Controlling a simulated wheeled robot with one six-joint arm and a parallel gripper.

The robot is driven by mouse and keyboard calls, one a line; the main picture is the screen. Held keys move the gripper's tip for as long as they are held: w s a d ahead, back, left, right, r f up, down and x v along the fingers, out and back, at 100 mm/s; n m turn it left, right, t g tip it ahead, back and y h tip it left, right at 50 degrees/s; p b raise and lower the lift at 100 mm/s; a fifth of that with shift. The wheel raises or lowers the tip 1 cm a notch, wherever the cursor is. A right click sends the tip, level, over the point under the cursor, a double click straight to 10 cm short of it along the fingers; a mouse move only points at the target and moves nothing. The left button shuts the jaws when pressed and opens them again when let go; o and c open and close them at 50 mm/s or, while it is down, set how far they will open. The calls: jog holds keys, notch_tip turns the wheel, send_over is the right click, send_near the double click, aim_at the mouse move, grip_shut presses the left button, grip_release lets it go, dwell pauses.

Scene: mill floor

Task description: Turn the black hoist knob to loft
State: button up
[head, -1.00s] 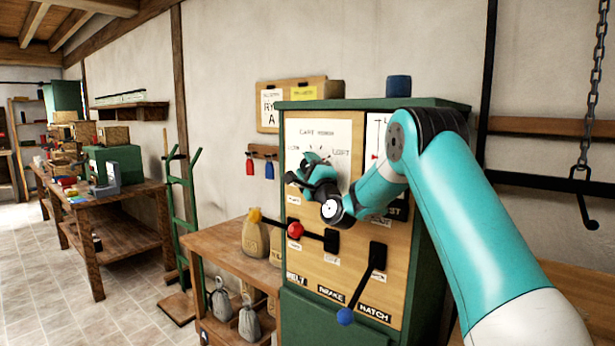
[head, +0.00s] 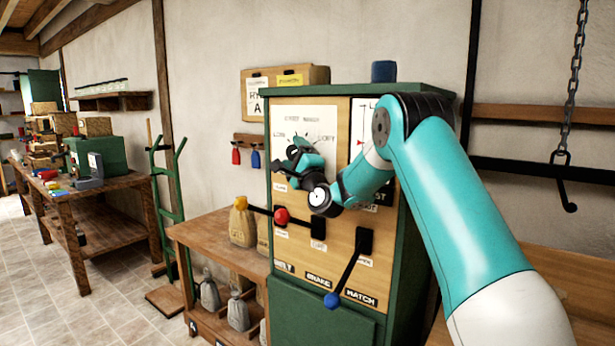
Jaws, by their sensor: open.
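The green control cabinet (head: 405,250) stands in the middle of the head view with a light wooden front panel. Its white dial plate (head: 310,118) carries a scale with "LOW" at its left and "LOFT" at its right. The black hoist knob is hidden behind my gripper and wrist, so I cannot tell where it points. My gripper (head: 292,158) is in front of the lower part of the dial plate, seen from behind. It is open, and its fingertips are mostly hidden; I cannot tell whether they touch the knob.
Below the dial are a lever with a red ball (head: 282,215) and a lever with a blue ball (head: 332,300). A blue cup (head: 384,71) stands on the cabinet. A low bench with sacks (head: 243,226) is at its left. A chain hook (head: 563,180) hangs at right.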

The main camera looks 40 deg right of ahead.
jog(key=b+v, duration=1.4)
jog(key=v, duration=0.2)
jog(key=shift+s+f+b, duration=0.3)
